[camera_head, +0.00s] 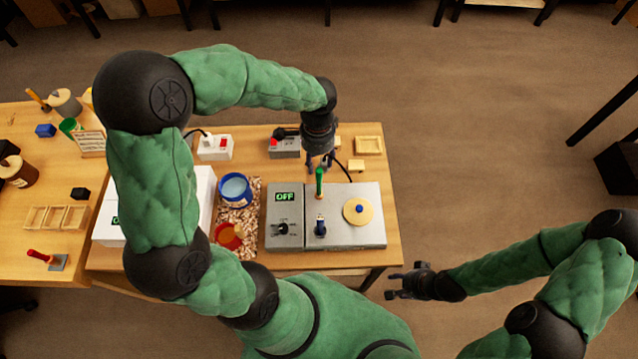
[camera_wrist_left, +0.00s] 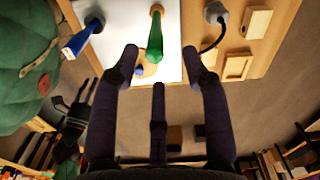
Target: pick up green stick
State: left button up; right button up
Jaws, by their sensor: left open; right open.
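The green stick (camera_head: 320,178) stands roughly upright on the grey metal-topped unit (camera_head: 372,232), left of a round tan disc (camera_head: 349,217). My left gripper (camera_head: 322,160) is open just above and behind the stick's top. In the left wrist view, the stick (camera_wrist_left: 155,40) reaches toward the gap between the open fingers (camera_wrist_left: 161,52), with nothing held. I cannot tell whether a finger touches it. My right gripper (camera_head: 393,284) is open and empty in front of the bench's right front corner, far from the stick.
A blue-handled tool (camera_head: 320,227) stands on the unit near the stick; it also shows in the left wrist view (camera_wrist_left: 78,40). A control box displaying OFF (camera_head: 284,198) adjoins the unit. A blue pot (camera_head: 235,189) and red bowl (camera_head: 228,236) are left. A black cable (camera_head: 345,170) runs behind.

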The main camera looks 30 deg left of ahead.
aim_at(319, 176)
pick_arm(q)
notch_tip(319, 176, down, 2)
jog(key=shift+s+f, duration=0.1)
jog(key=shift+f, duration=0.45)
jog(key=f, duration=0.1)
jog(key=f+b, duration=0.1)
jog(key=f, duration=0.3)
jog(key=shift+s+d+b, duration=0.1)
jog(key=shift+d+b, duration=0.2)
jog(key=shift+b, duration=0.05)
grip_shut()
